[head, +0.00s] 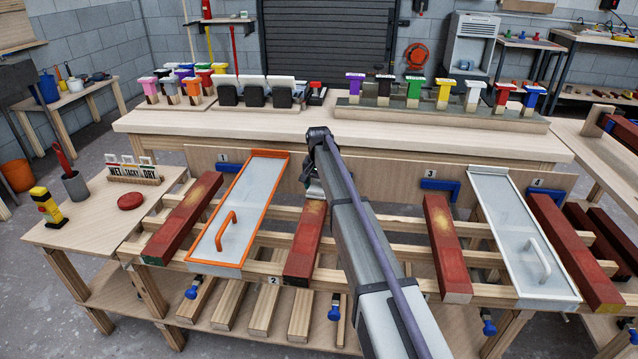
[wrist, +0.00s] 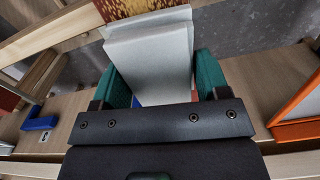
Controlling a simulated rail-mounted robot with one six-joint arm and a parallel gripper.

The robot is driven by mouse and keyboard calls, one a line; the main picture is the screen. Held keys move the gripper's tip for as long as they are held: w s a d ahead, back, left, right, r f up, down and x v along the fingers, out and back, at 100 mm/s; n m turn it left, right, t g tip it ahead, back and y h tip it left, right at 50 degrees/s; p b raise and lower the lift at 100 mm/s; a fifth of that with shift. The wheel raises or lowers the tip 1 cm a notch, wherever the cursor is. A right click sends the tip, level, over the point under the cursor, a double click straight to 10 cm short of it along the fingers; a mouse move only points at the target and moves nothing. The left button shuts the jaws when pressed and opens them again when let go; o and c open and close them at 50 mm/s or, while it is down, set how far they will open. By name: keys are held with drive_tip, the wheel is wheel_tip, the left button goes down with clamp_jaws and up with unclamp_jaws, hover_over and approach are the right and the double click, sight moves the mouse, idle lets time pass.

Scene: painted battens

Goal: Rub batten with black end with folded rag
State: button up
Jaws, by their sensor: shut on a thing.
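My gripper (head: 314,184) is over the far part of the middle red batten (head: 304,252). In the wrist view its green fingers (wrist: 158,75) are shut on a folded pale grey rag (wrist: 150,62). The far edge of the rag is close to a batten with a worn yellowish patch (wrist: 150,14). I cannot tell whether they touch. The other red battens lie at left (head: 185,220), right of the arm (head: 446,250) and far right (head: 575,252). The left one has a green near end.
An orange-framed panel (head: 238,215) lies left of the middle batten. A white-framed panel (head: 522,240) with a raised handle lies between the two right battens. Blue brackets (head: 440,190) stand along the back board. A side table (head: 95,225) stands left.

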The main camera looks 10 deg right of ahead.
sight(312, 216)
drive_tip(key=shift+s+a, duration=0.75)
drive_tip(key=shift+s, duration=1.15)
drive_tip(key=shift+s+a, duration=0.75)
drive_tip(key=shift+s, duration=1.2)
drive_tip(key=shift+s+a, duration=0.75)
drive_tip(key=shift+s, duration=1.15)
drive_tip(key=shift+w+d, duration=0.85)
drive_tip(key=shift+w, duration=1.3)
drive_tip(key=shift+w+d, duration=0.8)
drive_tip(key=shift+w, duration=1.3)
drive_tip(key=shift+w+d, duration=0.85)
drive_tip(key=shift+w, duration=1.3)
drive_tip(key=shift+w+r+p, duration=0.15)
drive_tip(key=shift+r+p, duration=0.25)
wheel_tip(312, 216, up, 7)
drive_tip(key=p, duration=0.6)
drive_tip(key=shift+f+p, duration=0.15)
drive_tip(key=shift+p, duration=0.2)
drive_tip(key=shift+f, duration=0.2)
wheel_tip(312, 216, down, 6)
drive_tip(key=b, duration=0.6)
drive_tip(key=shift+r, duration=0.1)
drive_tip(key=shift+f+b, duration=1)
drive_tip(key=shift+b, duration=0.1)
